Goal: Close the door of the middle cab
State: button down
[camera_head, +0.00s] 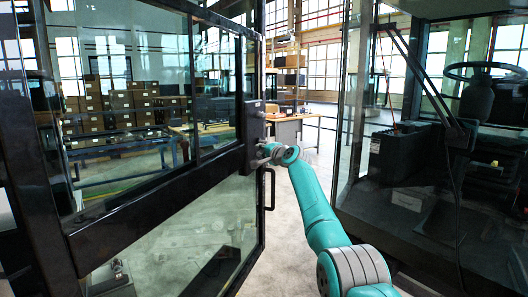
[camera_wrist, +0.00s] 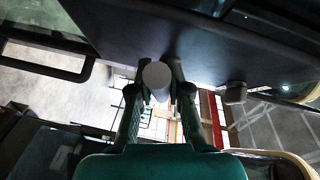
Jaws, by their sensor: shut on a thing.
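A glass cab door (camera_head: 150,208) with a black frame stands open across the left of the head view. A dark box-like lock block (camera_head: 255,122) sits on its free edge. My gripper (camera_head: 268,152) is at that edge, just below the block. In the wrist view, my gripper (camera_wrist: 158,92) has its two fingers closed on a pale round knob (camera_wrist: 157,74) under the door's dark panel (camera_wrist: 225,40). The fingertips are partly hidden by the knob and panel. A cab (camera_head: 420,200) with a steering wheel stands at the right, apart from the door edge.
A black bar handle (camera_head: 271,190) runs down the door edge below my gripper. Shelves with brown boxes (camera_head: 120,105) and a table (camera_head: 300,118) stand farther back.

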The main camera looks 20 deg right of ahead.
jog(key=shift+a+f, duration=0.2)
jog(key=shift+f, duration=0.1)
jog(key=c, duration=1.1)
grip_release()
jog(key=shift+w+a, duration=0.1)
jog(key=shift+r, duration=0.1)
